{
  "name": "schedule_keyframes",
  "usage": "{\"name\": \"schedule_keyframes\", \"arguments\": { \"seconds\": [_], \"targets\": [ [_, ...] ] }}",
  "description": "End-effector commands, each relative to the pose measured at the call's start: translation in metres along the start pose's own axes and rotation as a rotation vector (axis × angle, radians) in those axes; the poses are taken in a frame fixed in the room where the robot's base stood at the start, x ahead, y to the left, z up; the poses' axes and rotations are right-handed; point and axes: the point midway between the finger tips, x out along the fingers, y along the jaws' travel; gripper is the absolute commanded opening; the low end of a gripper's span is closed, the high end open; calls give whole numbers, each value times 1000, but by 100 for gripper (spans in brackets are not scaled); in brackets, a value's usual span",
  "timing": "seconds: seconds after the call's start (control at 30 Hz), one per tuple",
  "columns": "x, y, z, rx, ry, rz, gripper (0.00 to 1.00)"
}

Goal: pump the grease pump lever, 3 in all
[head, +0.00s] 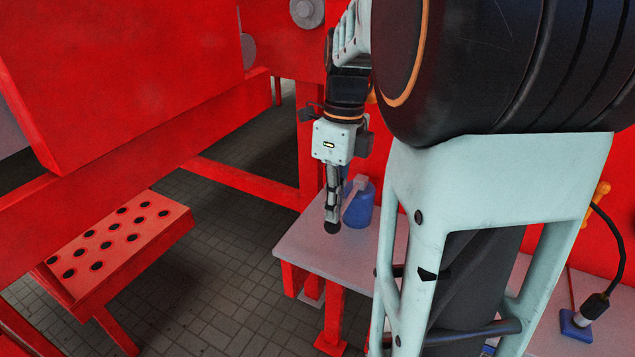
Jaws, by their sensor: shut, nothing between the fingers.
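My gripper (332,226) points down near the middle of the head view, with its fingers shut and nothing between them. Just behind and to the right of it, a blue cylinder (361,208), which looks like the grease pump, stands on a grey shelf (310,253). A pale grey bar (356,198), which looks like its lever, slants up across the front of the cylinder. The fingers hang left of the bar. I cannot tell whether they touch it. My gripper and arm hide part of the pump.
Red machine frames surround the shelf. A red step with black holes (112,238) is at the lower left, with open tiled floor (215,260) between. At the far right, a blue block (575,325) with a black cable lies on the shelf. My arm covers much of the right side.

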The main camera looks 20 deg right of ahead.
Motion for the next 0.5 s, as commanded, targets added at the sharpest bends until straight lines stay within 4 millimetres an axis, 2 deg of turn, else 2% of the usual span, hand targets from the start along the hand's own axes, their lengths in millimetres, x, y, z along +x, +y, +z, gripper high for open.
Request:
{"name": "schedule_keyframes", "arguments": {
  "seconds": [0.5],
  "targets": [
    [15, -1, 0, 0, 0, 0, 0]
  ]
}}
